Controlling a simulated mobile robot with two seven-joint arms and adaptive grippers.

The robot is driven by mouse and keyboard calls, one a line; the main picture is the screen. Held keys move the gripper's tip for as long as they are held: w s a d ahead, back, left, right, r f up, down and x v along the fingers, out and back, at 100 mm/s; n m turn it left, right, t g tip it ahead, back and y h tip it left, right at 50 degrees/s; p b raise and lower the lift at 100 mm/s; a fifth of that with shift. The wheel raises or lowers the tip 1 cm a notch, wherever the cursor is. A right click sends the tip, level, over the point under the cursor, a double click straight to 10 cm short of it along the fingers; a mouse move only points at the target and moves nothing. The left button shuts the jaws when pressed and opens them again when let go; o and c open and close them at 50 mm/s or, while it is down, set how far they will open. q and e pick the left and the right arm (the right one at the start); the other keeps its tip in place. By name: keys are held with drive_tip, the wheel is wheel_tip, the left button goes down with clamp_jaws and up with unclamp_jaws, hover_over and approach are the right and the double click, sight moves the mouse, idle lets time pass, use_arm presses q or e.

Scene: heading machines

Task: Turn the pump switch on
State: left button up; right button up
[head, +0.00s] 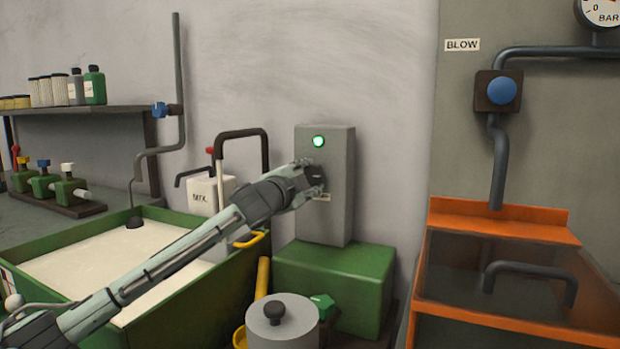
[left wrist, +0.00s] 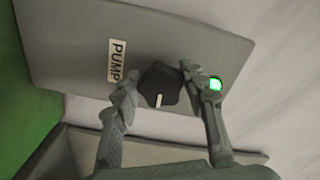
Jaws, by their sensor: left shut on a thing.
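The pump switch box (head: 337,215) is a grey upright box on a green block, with a lit green lamp (head: 319,141) near its top. Its black rotary knob (left wrist: 158,85) shows in the left wrist view beside the PUMP label (left wrist: 117,60), with a pale pointer mark. The lamp also glows in the left wrist view (left wrist: 215,84). My left gripper (head: 312,177) is at the front of the box, its fingers on either side of the knob, shut on it. In the head view the gripper partly hides the knob and label. My right gripper is not in view.
A green tank (head: 190,285) of pale fluid stands left, below my left arm. A white MIX container (head: 203,195) is behind the arm. A grey lidded pot (head: 282,325) stands in front of the green block (head: 335,275). An orange-framed bin (head: 500,222) is at right.

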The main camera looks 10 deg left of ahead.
use_arm(q)
drive_tip(key=shift+m, duration=0.6)
drive_tip(key=o, duration=1.2)
drive_tip(key=s, duration=0.4)
drive_tip(key=s+a, duration=0.1)
drive_tip(key=s, duration=0.3)
drive_tip(key=s+a, duration=0.1)
drive_tip(key=s, duration=0.2)
drive_tip(key=shift+s+a, duration=0.15)
drive_tip(key=shift+s, duration=0.25)
drive_tip(key=shift+s, duration=0.1)
